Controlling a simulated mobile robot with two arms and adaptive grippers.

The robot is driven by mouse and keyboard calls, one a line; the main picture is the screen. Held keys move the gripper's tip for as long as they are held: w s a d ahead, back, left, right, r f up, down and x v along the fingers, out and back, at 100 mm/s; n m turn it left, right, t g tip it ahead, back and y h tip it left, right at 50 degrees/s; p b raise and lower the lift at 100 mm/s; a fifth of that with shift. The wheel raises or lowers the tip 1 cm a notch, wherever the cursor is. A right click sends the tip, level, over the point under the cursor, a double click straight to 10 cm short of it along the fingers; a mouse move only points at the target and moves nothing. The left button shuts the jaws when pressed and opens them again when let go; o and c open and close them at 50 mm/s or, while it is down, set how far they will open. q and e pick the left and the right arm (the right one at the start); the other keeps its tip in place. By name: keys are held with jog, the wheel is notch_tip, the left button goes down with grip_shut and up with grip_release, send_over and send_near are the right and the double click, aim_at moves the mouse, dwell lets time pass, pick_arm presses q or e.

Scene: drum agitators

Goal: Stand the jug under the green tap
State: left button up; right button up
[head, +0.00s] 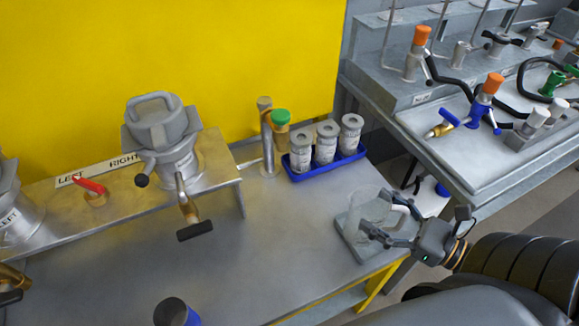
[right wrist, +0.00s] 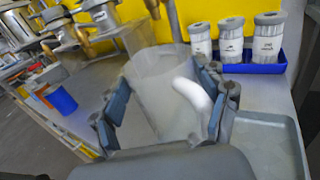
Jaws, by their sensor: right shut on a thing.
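The clear jug (head: 364,206) is at the right end of the steel bench, over or on a grey tray (head: 345,246); I cannot tell whether its base touches. My right gripper (head: 383,222) is shut on the jug, with its fingers on either side. The right wrist view shows the jug (right wrist: 150,75) upright between the fingers, its pale handle toward me. My left gripper is not in view.
A blue rack (head: 330,171) with several grey-lidded jars stands between the green tap and the jug. A drum agitator (head: 165,135) with a black-handled brass tap (head: 188,208) stands left. A dark-topped blue cup (head: 172,312) is at the front. The bench middle is clear.

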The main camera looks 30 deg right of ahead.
jog(key=f+p+x, duration=0.2)
jog(key=x, duration=0.9)
jog(key=f+p+x, duration=0.1)
jog(key=p+x, duration=0.1)
jog(key=x, duration=0.9)
jog(key=shift+f, duration=0.35)
jog(key=shift+w+a, duration=0.1)
jog(key=shift+a, duration=0.05)
jog(key=shift+f, duration=0.1)
jog(key=o, duration=1.2)
jog(key=shift+c, duration=0.2)
